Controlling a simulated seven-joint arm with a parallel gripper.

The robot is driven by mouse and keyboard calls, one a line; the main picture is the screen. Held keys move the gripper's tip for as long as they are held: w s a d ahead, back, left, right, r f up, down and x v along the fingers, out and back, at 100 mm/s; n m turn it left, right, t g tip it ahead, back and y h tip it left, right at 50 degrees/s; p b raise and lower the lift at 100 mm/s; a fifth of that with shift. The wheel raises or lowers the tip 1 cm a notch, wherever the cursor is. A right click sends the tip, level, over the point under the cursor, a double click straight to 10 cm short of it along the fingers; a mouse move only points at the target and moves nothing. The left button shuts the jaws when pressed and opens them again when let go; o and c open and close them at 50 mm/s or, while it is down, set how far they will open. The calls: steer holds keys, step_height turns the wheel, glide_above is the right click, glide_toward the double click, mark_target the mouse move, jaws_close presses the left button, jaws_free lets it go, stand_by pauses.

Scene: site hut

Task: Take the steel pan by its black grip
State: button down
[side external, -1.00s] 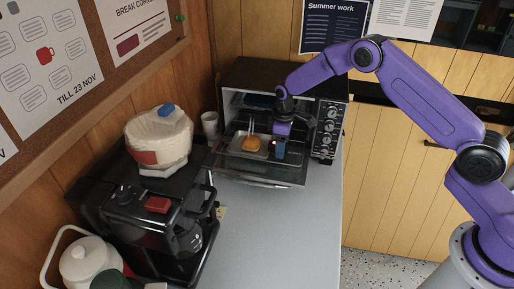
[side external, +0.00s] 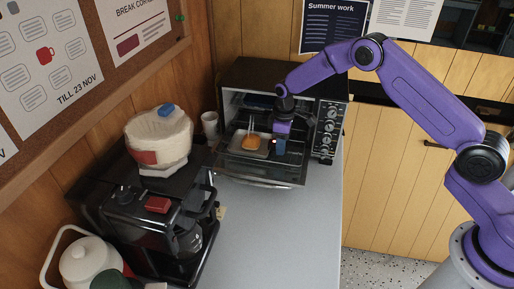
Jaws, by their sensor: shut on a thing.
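The steel pan (side external: 237,148) is a small, pale grey tray at the mouth of the open toaster oven (side external: 275,74), with an orange-brown bun (side external: 250,142) in it. My gripper (side external: 279,150) points down at the pan's right side and is shut on the pan's black grip. The grip itself is hidden by the fingers and too small to make out. The oven door (side external: 262,179) is folded down in front, below the pan and my gripper.
A white cup (side external: 210,124) stands left of the oven. The grey worktop (side external: 265,235) in front of the oven door is clear.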

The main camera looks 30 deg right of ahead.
steer(key=shift+r, duration=2)
steer(key=shift+s, duration=0.1)
